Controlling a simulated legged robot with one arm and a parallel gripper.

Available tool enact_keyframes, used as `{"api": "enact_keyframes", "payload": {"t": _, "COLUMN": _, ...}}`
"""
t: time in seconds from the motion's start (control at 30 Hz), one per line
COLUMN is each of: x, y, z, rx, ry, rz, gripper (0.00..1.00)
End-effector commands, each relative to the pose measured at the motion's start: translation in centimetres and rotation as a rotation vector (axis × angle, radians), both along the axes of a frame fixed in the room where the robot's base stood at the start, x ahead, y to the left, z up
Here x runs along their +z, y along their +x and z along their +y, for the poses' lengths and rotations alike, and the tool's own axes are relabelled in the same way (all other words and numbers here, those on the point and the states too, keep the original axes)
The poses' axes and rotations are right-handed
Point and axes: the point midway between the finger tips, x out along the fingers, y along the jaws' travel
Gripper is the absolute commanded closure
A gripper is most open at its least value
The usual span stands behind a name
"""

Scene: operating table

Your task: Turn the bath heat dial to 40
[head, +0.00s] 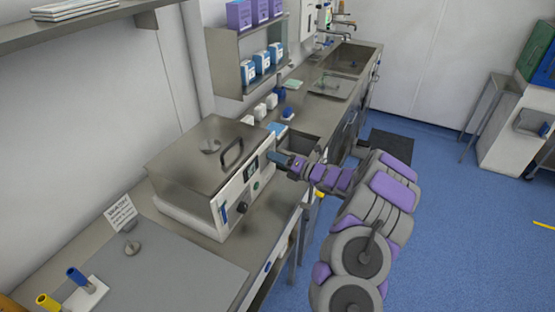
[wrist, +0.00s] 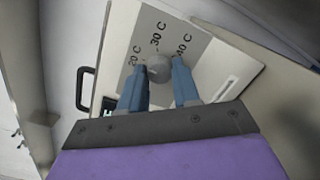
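The bath (head: 205,165) is a steel-lidded box with a white front panel, standing on the counter. In the wrist view its grey round dial (wrist: 158,69) sits on a grey scale plate (wrist: 183,32) marked 20 C, 30 C and 40 C. A small nub on the dial appears to point towards 30 C. My gripper (wrist: 160,66) has its two blue fingers on either side of the dial. Whether they press on it cannot be told. In the head view my gripper (head: 277,158) is at the panel's right end and hides the dial.
A black lid handle (head: 232,152) stands up on the bath. A dark knob (head: 242,207) and a blue switch (head: 223,213) are on the panel's left part. A sign (head: 120,211) stands on the counter at left. Blue floor (head: 450,220) is open to the right.

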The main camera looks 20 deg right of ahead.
Motion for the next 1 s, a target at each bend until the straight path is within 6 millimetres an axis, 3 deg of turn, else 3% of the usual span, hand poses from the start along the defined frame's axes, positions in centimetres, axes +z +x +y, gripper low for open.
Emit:
{"api": "enact_keyframes", "payload": {"t": 0.27, "x": -0.29, "y": 0.04, "z": -0.16, "rx": -0.003, "ry": 0.000, "rz": 0.005, "gripper": 1.00}}
{"api": "enact_keyframes", "payload": {"t": 0.63, "x": -0.32, "y": 0.06, "z": -0.16, "rx": -0.003, "ry": 0.056, "rz": 0.054, "gripper": 1.00}}
{"api": "enact_keyframes", "payload": {"t": 1.0, "x": -0.01, "y": 0.02, "z": -0.16, "rx": -0.002, "ry": 0.286, "rz": 0.235, "gripper": 1.00}}
